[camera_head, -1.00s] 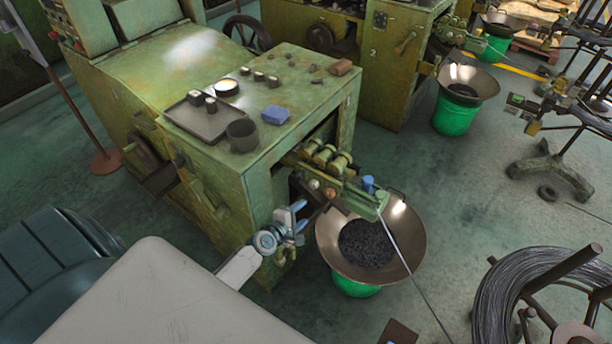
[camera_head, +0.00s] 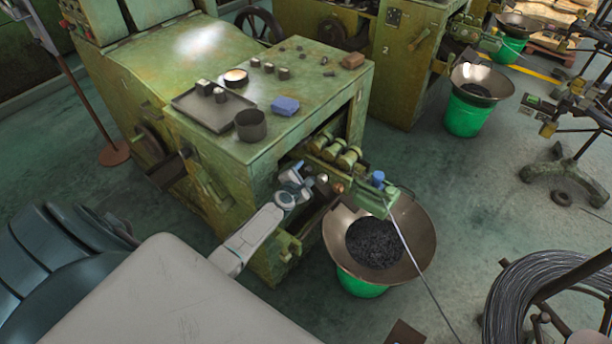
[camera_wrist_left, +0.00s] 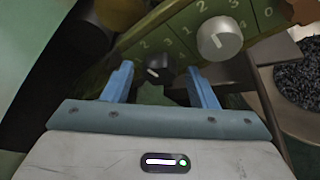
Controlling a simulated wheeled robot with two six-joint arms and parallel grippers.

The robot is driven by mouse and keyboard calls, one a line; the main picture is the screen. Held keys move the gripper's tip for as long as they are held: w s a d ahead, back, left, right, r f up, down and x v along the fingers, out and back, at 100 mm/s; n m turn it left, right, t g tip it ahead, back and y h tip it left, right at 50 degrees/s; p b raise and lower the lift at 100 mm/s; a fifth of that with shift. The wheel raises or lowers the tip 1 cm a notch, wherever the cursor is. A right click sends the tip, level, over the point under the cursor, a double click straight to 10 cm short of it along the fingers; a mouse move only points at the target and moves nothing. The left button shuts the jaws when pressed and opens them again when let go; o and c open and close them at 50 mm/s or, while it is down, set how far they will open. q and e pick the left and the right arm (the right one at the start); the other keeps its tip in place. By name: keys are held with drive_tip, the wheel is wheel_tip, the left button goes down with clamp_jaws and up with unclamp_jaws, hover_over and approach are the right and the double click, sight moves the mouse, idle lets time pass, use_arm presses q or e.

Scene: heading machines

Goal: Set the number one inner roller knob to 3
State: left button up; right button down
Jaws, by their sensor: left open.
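In the left wrist view a dark knob (camera_wrist_left: 155,70) sits on a green dial plate (camera_wrist_left: 180,38), with a 2 and a 3 visible above it. Its pale mark is small, so I cannot tell its reading surely. A silver knob (camera_wrist_left: 218,38) sits to its right, with numbers around it. My left gripper (camera_wrist_left: 162,75) is open; its blue fingers stand on either side of the dark knob, and I cannot tell whether they touch it. In the head view the left gripper (camera_head: 297,173) is at the machine's front, beside the roller unit (camera_head: 335,152). The dark knob is hidden there.
A wide metal pan (camera_head: 420,235) stands right of the gripper. A wire runs down from the roller unit. A wire coil (camera_head: 515,290) is lower right.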

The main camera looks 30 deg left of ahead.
use_arm(q)
drive_tip(key=shift+w+a+f, duration=0.15)
drive_tip(key=shift+w+a, duration=0.05)
drive_tip(key=shift+w, duration=0.5)
drive_tip(key=c, duration=1)
drive_tip(key=shift+b, duration=0.35)
